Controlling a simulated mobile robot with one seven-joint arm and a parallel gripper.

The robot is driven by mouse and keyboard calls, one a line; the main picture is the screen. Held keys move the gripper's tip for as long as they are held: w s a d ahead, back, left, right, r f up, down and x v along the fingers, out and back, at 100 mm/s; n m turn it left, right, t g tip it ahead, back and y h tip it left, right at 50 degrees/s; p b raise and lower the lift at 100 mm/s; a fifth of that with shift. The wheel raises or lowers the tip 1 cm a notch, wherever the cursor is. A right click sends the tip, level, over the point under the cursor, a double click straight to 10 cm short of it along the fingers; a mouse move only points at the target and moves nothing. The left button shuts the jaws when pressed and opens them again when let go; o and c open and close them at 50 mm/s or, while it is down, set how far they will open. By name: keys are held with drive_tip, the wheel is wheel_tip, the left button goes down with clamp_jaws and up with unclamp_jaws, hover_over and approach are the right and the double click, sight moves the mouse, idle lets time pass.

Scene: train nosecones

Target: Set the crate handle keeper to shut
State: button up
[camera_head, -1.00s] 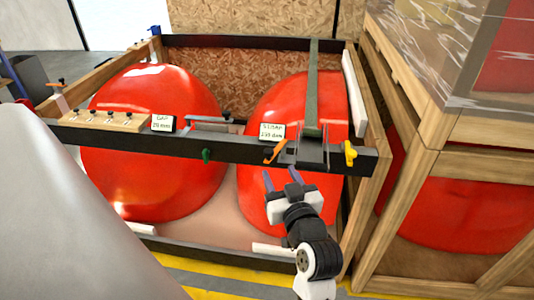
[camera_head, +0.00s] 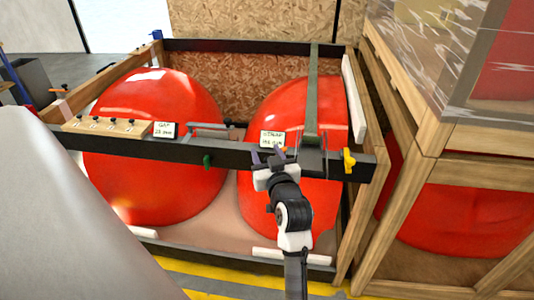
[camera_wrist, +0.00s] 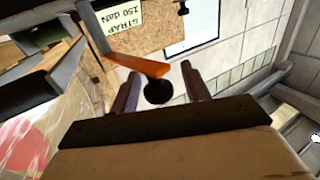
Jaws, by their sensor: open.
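An orange lever (camera_wrist: 138,63), which looks like the handle keeper, sticks out by the STRAP label on the crate's front dark bar (camera_head: 235,155). In the head view only a bit of it (camera_head: 283,151) shows behind my fingers. My gripper (camera_head: 268,153) is open at the bar, just below the STRAP label (camera_head: 271,140). In the wrist view the lever's end lies between the two purple fingers of my gripper (camera_wrist: 159,70); I cannot tell whether they touch it. A dark round knob (camera_wrist: 158,91) shows below the lever's end.
A yellow handle (camera_head: 349,161) is on the bar to the right, and a green knob (camera_head: 208,161) to the left. A GAP label (camera_head: 165,130) stands beside a wooden block with knobs (camera_head: 105,126). Two red nosecones (camera_head: 155,150) fill the crate. Another crate (camera_head: 450,170) stands close on the right.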

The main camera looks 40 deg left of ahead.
clamp_jaws()
